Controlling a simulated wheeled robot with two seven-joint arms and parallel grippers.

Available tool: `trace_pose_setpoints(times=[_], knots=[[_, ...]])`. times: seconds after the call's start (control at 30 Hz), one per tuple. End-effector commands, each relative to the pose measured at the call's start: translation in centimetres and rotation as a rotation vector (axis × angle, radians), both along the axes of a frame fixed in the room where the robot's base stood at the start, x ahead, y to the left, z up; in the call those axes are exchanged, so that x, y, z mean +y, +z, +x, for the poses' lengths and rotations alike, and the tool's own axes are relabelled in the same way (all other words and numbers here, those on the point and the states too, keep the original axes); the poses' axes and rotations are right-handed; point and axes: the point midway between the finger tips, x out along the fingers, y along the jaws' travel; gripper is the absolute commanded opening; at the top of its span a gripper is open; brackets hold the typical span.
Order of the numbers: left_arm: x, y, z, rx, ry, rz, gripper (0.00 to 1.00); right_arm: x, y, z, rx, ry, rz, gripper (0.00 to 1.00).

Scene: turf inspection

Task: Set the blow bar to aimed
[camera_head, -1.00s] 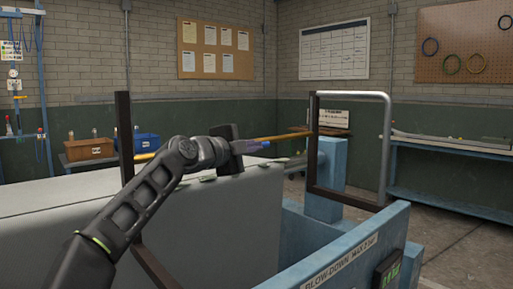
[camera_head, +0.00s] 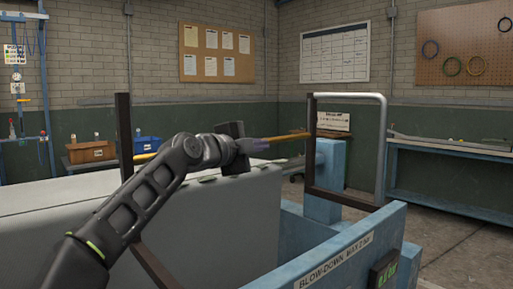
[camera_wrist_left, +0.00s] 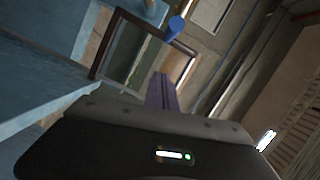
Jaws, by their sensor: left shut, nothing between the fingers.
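My left gripper (camera_head: 266,144) is shut and empty, its purple-grey fingers pointing right above the grey housing (camera_head: 215,215). In the left wrist view its fingers (camera_wrist_left: 160,92) lie together. A thin yellow-orange rod (camera_head: 287,137) runs behind the gripper between two dark upright frames. A short grey bar (camera_head: 295,165) meets the blue post (camera_head: 322,185) on the right. I cannot tell for certain which of these is the blow bar. A blue round end piece (camera_wrist_left: 176,24) shows beyond the fingers in the left wrist view, apart from them in the picture. My right gripper is not in view.
The dark left frame (camera_head: 124,135) and dark right frame (camera_head: 311,150) stand beside the arm's space, with a silver tube (camera_head: 384,150) behind the right one. A blue panel labelled blow-down (camera_head: 345,255) with a green display (camera_head: 384,275) is in front. A blue bench (camera_head: 450,195) stands right.

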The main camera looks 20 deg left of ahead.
Motion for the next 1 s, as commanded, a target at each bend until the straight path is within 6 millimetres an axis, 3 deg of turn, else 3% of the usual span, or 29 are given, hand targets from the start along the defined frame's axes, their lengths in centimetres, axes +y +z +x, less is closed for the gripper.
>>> trace_pose_setpoints(times=[0.03, 0.2, 0.4, 1.0], knots=[[0.9, -0.4, -1.3, -0.005, 0.009, 0.003, 0.00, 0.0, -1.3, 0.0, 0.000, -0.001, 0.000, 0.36], [2.0, -0.2, -4.8, -0.005, 0.007, 0.001, 0.00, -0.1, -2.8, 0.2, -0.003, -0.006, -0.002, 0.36], [2.9, 0.2, -7.5, -0.004, 0.005, 0.001, 0.00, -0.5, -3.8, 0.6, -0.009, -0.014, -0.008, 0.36], [3.0, 0.4, -8.3, -0.003, 0.001, 0.000, 0.00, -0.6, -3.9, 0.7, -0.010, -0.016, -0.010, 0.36]])
